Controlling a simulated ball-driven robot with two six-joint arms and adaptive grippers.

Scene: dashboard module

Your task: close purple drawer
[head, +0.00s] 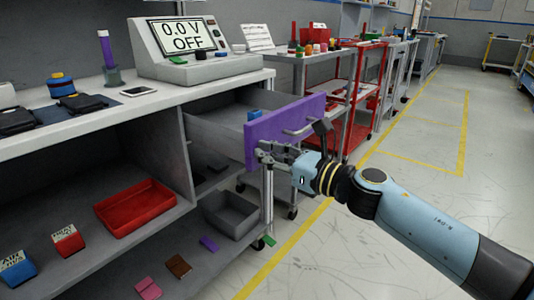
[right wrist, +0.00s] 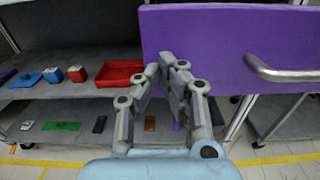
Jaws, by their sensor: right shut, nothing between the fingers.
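The purple drawer front (head: 272,128) stands out from the grey workbench, so the drawer is open; its grey inside (head: 212,124) shows behind the front. A metal handle (head: 303,129) is on its outer face. My right gripper (head: 262,152) is shut and empty at the lower left part of the purple front; I cannot tell whether it touches. In the right wrist view the shut fingertips (right wrist: 168,60) overlap the lower left of the purple front (right wrist: 215,35), left of the handle (right wrist: 280,72). My left gripper is not in view.
A blue block (head: 254,114) is in the drawer. A display device (head: 180,48) stands on the bench top (head: 150,105). A red tray (head: 136,207) and a grey bin (head: 230,214) are on the shelves below. A red cart (head: 350,110) stands behind. The floor at right is clear.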

